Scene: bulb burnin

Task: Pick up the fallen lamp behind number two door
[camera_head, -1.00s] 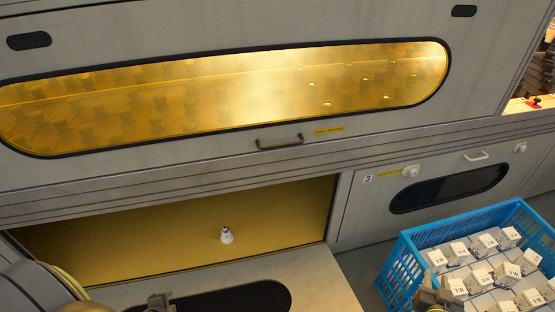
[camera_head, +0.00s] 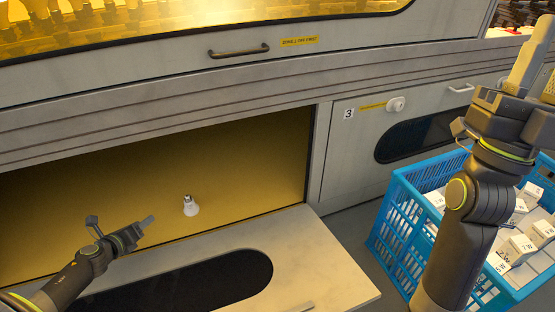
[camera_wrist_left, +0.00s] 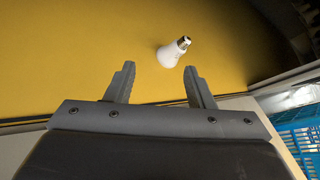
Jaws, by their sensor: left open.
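The fallen lamp, a white bulb (camera_head: 190,207) with a metal cap, is on the yellow floor of the open compartment (camera_head: 260,165). In the left wrist view the bulb (camera_wrist_left: 171,55) lies tilted, its cap toward the upper right. My left gripper (camera_head: 121,222) is open and empty, left of the bulb in the head view. In the wrist view its fingertips (camera_wrist_left: 159,67) are apart, with the bulb beyond the gap between them, not touched. The lowered door (camera_head: 315,262) with a dark oval window lies below the opening. My right gripper (camera_head: 525,75) is raised at the right; its jaws are unclear.
A blue crate (camera_head: 388,228) of white boxes stands at the right, partly hidden by my right arm. Door 3 (camera_head: 345,160) is shut beside the opening. A yellow-lit window and handle (camera_head: 239,51) are above. The compartment floor around the bulb is clear.

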